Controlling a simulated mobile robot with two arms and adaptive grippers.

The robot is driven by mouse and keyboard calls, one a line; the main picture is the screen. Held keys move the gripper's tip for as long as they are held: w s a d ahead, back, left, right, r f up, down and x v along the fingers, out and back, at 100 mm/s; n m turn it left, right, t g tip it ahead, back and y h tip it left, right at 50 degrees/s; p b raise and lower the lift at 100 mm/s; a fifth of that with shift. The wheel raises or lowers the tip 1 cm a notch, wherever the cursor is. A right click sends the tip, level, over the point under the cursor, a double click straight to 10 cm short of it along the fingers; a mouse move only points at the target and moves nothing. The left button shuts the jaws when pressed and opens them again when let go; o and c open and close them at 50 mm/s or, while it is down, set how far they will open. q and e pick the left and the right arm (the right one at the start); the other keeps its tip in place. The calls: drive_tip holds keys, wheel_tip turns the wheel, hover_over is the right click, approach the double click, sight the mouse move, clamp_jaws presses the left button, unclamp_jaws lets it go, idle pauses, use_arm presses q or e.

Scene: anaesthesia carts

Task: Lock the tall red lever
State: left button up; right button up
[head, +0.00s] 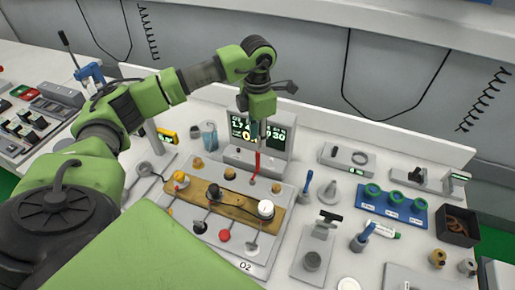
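The tall red lever (257,163) stands nearly upright at the back right of a grey panel marked O2 (243,267), in front of a small display. My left gripper (258,137) points down from above, with its fingertips at the top of the lever. The fingers cover the lever's upper end, and I cannot tell whether they are closed on it or only beside it. My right gripper is not in view.
The panel also carries a yellow knob (181,177), a white knob (265,208) and a red knob (225,236). The display (276,139) stands close behind the gripper. A blue holder (391,206) and a dark bin (457,226) are to the right.

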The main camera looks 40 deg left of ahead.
use_arm(q)
wheel_tip(320, 180, up, 5)
drive_tip(key=shift+r, duration=0.1)
idle(0.6)
